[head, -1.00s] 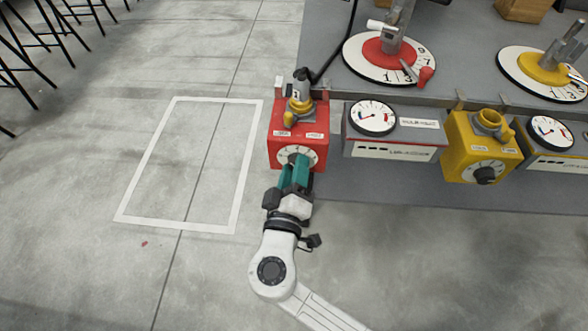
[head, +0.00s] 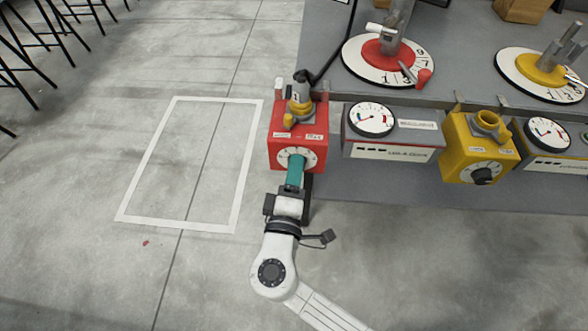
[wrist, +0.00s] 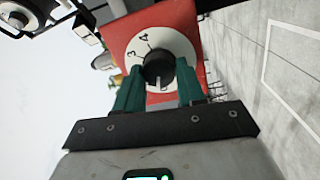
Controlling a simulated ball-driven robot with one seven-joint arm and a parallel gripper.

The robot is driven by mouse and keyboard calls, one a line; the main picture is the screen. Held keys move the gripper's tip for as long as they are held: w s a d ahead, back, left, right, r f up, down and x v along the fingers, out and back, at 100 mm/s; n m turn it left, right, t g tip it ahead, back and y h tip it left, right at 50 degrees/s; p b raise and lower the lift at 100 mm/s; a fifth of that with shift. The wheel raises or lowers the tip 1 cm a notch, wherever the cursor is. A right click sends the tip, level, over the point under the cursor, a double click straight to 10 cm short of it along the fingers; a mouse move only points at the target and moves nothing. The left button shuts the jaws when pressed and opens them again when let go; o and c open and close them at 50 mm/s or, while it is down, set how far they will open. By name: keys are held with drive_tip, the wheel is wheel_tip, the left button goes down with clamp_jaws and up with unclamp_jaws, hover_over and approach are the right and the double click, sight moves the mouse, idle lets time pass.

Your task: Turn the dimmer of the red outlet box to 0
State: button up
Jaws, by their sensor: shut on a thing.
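The red outlet box (head: 286,145) is fixed at the left end of the grey bench edge. On its front is a white dimmer dial with a black knob, and the red box also fills the upper middle of the wrist view (wrist: 193,28). In the wrist view the black dimmer knob (wrist: 158,66) sits between the teal fingers of my gripper (wrist: 160,80), which are shut on it. In the head view my gripper (head: 295,168) reaches the dial from the front.
Dials with red (head: 388,50) and yellow (head: 545,68) centres lie on the bench top.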

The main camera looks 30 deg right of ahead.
drive_tip(key=shift+n, duration=1.1)
drive_tip(key=o, duration=1)
drive_tip(key=shift+o, duration=0.2)
drive_tip(key=v, duration=1)
drive_tip(key=shift+s+a+f, duration=0.2)
drive_tip(key=shift+s+a, duration=0.05)
drive_tip(key=shift+s, duration=0.1)
